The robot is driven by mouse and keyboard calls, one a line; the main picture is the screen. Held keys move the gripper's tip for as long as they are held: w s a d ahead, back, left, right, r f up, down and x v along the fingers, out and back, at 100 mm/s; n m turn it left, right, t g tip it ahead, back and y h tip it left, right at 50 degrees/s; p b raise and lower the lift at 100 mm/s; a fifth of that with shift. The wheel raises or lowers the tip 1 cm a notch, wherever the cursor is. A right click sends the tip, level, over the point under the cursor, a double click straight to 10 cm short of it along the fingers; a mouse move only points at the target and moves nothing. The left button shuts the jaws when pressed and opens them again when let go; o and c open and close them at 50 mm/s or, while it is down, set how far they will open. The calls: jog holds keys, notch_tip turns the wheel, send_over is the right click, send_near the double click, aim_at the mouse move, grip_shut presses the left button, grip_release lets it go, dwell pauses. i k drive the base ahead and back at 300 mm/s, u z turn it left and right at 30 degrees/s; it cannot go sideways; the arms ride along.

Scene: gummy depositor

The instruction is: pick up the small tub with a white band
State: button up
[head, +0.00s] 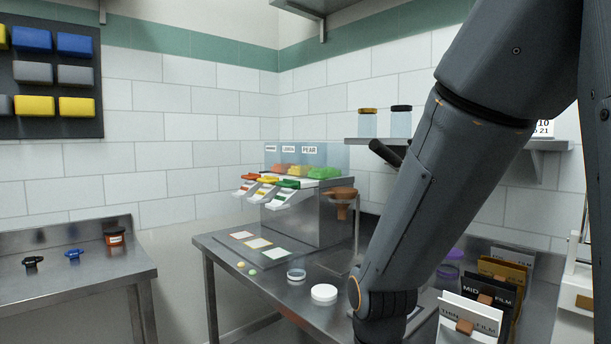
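A small brown tub (115,240) with a whitish band or label around its side stands upright at the back right of the left steel table. A small clear round tub (296,274) with a pale rim stands on the middle steel table, beside a white round lid or disc (324,293). I cannot tell for sure which of the two tubs is the one named. My arm comes down across the right side of the head view, and its lower end is over the right part of the middle table. My gripper is out of sight.
A depositor machine (322,216) with coloured hoppers and spouts stands at the back of the middle table (222,250). Film packets (470,313) stand at the right. Small black and blue pieces lie on the left table (80,285). A gap separates the tables.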

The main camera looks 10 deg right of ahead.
aim_at(296, 261)
jog(key=z, duration=0.05)
jog(key=k, duration=0.45)
jog(key=u, duration=0.6)
jog(key=i, duration=0.9)
jog(key=z, duration=0.65)
